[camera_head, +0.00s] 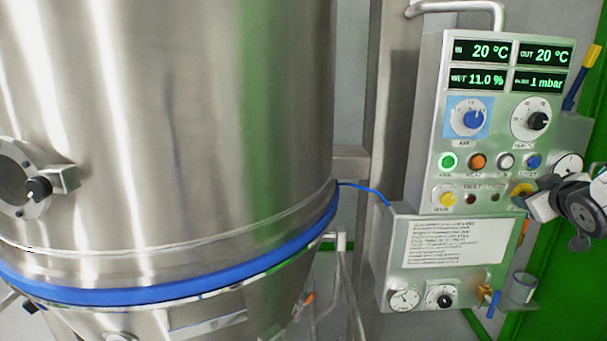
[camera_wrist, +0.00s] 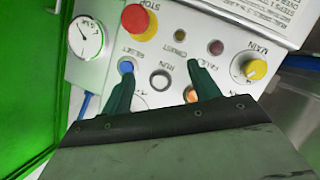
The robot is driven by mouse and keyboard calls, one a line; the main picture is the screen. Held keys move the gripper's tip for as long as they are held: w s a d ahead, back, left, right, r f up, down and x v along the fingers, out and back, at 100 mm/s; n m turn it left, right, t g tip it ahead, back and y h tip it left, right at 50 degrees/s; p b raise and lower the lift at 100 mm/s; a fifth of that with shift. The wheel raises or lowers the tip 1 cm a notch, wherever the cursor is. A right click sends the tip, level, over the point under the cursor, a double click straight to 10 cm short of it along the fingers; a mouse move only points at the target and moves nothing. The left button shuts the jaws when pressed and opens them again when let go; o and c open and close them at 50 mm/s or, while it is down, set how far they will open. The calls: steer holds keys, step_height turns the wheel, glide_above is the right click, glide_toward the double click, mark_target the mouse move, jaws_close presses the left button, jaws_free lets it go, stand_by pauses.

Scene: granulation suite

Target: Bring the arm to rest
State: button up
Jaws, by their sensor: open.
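My gripper (camera_wrist: 161,72) is open in the wrist view, its two dark green fingers spread and nothing between them. The fingers are in front of the control panel (camera_wrist: 225,20), which appears upside down there. The left fingertip is by the blue button (camera_wrist: 126,66) and the right one is near the small indicators. Whether either touches the panel cannot be told. In the head view my wrist and gripper (camera_head: 560,203) are at the right edge, in front of the panel's lower right, partly hiding the red and yellow stop button (camera_head: 521,189).
A large steel vessel (camera_head: 170,130) with a blue band fills the left. A lower box (camera_head: 445,250) carries a label, gauge and knob, with a clear cup (camera_head: 521,288) beside it. A green door or frame (camera_head: 570,270) is at the right. Panel displays (camera_head: 485,52) are lit.

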steer(key=s+a+f+m+g, duration=0.3)
steer(key=s+a+f+g, duration=0.15)
steer(key=s, duration=0.35)
steer(key=s+a+f+m+g, duration=0.25)
steer(key=s+a+g, duration=0.25)
steer(key=s, duration=0.3)
steer(key=s+a+r+n+g+y, duration=0.1)
steer(key=s+a+n+g+y, duration=0.1)
steer(key=s+a, duration=1.2)
steer(key=shift+s+a+r+g+y, duration=0.2)
steer(key=shift+a+g+y, duration=0.35)
steer(key=shift+a+y, duration=0.4)
steer(key=shift+d, duration=0.25)
